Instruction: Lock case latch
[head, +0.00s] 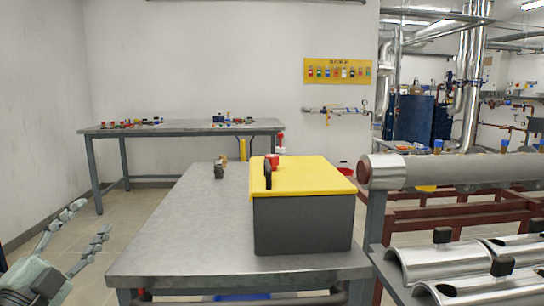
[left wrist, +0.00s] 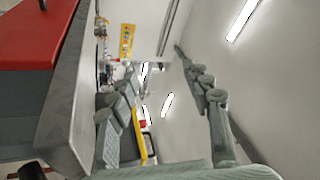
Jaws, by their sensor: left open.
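The case (head: 303,225) stands on the near metal table in the head view. It has a dark grey body, and its yellow lid (head: 315,175) lies down on it. A black upright part (head: 267,175) and a red part (head: 272,160) show at the lid's left side; I cannot tell whether either is the latch or how it is set. My left gripper (head: 86,222) is at the lower left, open and empty, left of the table and well apart from the case. Its spread fingers show in the left wrist view (left wrist: 155,60). My right gripper is not in view.
The near metal table (head: 170,240) has bare top left of the case. Small brass and dark fittings (head: 220,170) stand behind the case's left side. A pipe rack with a thick silver pipe (head: 455,170) is close on the right. A back table (head: 180,127) holds small parts.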

